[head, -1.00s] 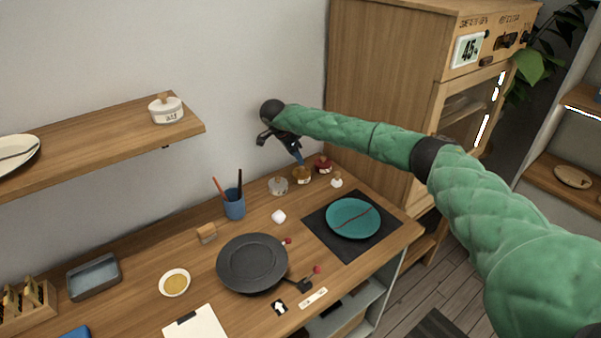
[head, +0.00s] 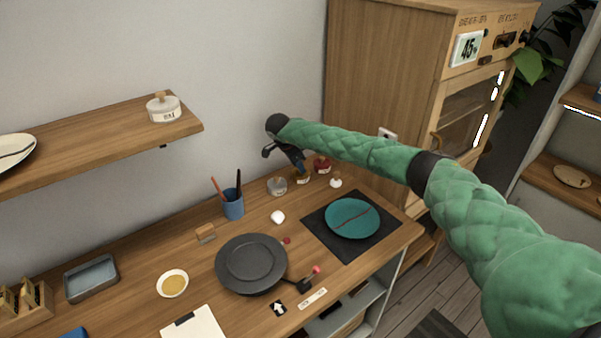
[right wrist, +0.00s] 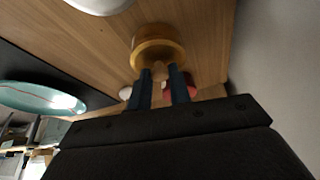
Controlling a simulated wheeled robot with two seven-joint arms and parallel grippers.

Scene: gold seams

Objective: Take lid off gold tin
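The gold tin (head: 303,180) stands at the back of the wooden counter, between the clear glass tin and the red tin. In the right wrist view the tin's round gold lid (right wrist: 158,42) is just beyond my fingertips. My right gripper (head: 301,168) is directly above the tin, pointing down. Its two blue fingers (right wrist: 160,71) are apart, with the small knob of the lid seemingly between their tips. I cannot tell whether they touch it. The tin's body is partly hidden by the gripper in the head view. My left gripper is not in view.
The clear glass tin (head: 277,186) and the red tin (head: 322,165) stand close on either side. A small white pot (head: 335,183) and a teal plate (head: 352,217) on a dark mat are in front. A tall wooden cabinet (head: 382,90) stands at the right.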

